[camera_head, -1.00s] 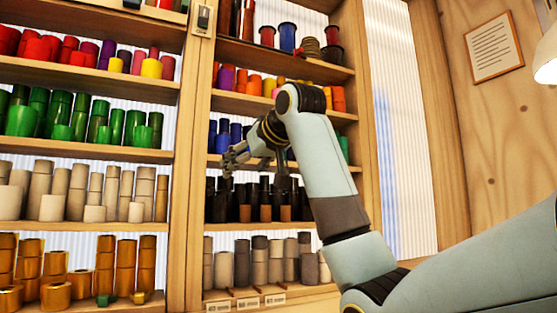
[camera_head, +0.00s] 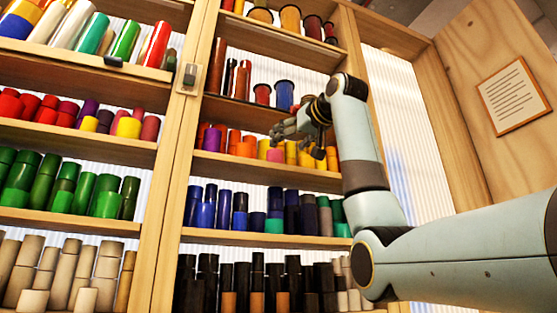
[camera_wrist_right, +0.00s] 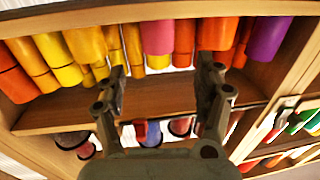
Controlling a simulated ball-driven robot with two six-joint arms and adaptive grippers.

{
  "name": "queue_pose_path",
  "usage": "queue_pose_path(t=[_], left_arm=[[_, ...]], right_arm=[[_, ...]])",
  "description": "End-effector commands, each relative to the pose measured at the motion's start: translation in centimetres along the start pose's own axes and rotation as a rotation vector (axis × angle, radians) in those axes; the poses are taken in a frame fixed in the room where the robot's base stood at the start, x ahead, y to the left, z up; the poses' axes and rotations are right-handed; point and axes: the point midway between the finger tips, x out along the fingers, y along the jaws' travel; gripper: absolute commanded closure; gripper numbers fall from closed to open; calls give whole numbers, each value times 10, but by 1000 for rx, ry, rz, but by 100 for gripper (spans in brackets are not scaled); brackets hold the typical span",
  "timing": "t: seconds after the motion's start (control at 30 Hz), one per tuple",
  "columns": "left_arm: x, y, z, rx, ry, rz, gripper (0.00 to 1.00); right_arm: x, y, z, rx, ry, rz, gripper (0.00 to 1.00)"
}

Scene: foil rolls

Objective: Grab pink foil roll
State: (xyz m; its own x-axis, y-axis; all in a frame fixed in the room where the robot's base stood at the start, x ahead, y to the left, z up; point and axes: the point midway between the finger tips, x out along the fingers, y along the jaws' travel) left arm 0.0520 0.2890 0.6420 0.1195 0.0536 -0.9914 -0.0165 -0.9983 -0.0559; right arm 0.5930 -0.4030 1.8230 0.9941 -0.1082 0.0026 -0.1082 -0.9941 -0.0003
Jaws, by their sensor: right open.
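A pink foil roll (camera_head: 275,155) stands on the warm-coloured shelf of the right-hand rack, between orange and yellow rolls and partly hidden below my right gripper (camera_head: 283,131). In the right wrist view, which looks upside down, the pink roll (camera_wrist_right: 158,37) hangs from the top edge between yellow rolls and an orange one. There my right gripper (camera_wrist_right: 163,72) is open and empty, and the pink roll shows in the gap beyond its fingertips. The gripper appears apart from the roll. My left gripper is not in view.
Orange rolls (camera_wrist_right: 216,34) and a purple roll (camera_wrist_right: 268,38) stand close to one side of the pink roll, yellow rolls (camera_wrist_right: 86,44) to the other. The shelf above, with red and blue spools (camera_head: 284,95), is close to the gripper. A wooden upright (camera_head: 181,150) divides the racks.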

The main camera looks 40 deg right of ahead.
Motion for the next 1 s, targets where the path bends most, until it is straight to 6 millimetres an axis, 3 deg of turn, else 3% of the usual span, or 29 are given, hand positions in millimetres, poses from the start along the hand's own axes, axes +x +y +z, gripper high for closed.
queue_pose_path(t=[0.1, 0.2, 0.53, 0.87, 1.0], left_arm=[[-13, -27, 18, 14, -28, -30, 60], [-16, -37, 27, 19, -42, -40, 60], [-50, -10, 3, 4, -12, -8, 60], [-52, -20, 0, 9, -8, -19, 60], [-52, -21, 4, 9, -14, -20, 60]], right_arm=[[18, 0, -2, 1, -4, 0, 30], [25, 0, -1, 0, -3, 0, 30], [67, 2, -7, 0, -5, 0, 30], [78, 3, -3, 0, -1, 1, 30], [77, 3, -3, 0, -1, 1, 46]])
